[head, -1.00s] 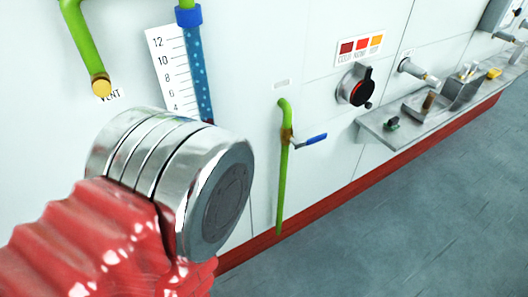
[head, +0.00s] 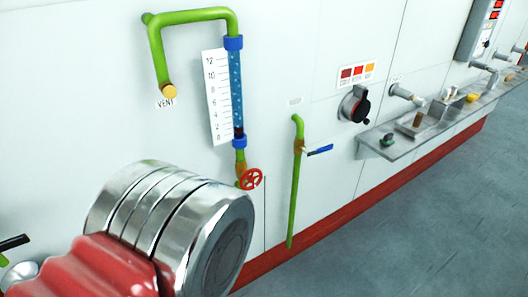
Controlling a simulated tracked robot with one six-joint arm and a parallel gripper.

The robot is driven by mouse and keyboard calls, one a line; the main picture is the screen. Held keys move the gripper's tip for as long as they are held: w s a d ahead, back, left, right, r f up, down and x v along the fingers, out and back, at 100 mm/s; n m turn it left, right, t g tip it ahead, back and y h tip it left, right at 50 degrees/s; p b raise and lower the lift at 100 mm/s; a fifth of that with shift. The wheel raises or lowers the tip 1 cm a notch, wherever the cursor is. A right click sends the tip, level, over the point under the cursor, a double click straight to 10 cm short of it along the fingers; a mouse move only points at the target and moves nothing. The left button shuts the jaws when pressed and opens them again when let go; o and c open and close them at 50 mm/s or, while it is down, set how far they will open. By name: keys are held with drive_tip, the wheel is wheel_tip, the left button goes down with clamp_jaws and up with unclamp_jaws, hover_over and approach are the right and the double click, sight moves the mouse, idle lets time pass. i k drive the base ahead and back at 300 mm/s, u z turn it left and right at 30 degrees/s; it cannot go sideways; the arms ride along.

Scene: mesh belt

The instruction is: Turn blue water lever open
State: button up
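The blue water lever (head: 320,150) sticks out to the right from a brass valve (head: 299,147) on a green vertical pipe (head: 294,195) on the white wall. It lies roughly crosswise to the pipe. In the head view, a large silver ringed cylinder with a red ribbed sleeve, part of my arm, fills the lower left. It is apart from the lever in the picture. My gripper's fingers do not show.
A gauge tube with blue liquid (head: 235,90) and a scale (head: 218,98) hangs left of the lever, above a red handwheel (head: 251,179). A black rotary knob (head: 355,104) and a metal shelf (head: 400,145) with small items are to the right. Grey floor (head: 400,225) is open.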

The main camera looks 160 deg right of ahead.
sight(326, 147)
drive_tip(key=z, duration=5.7)
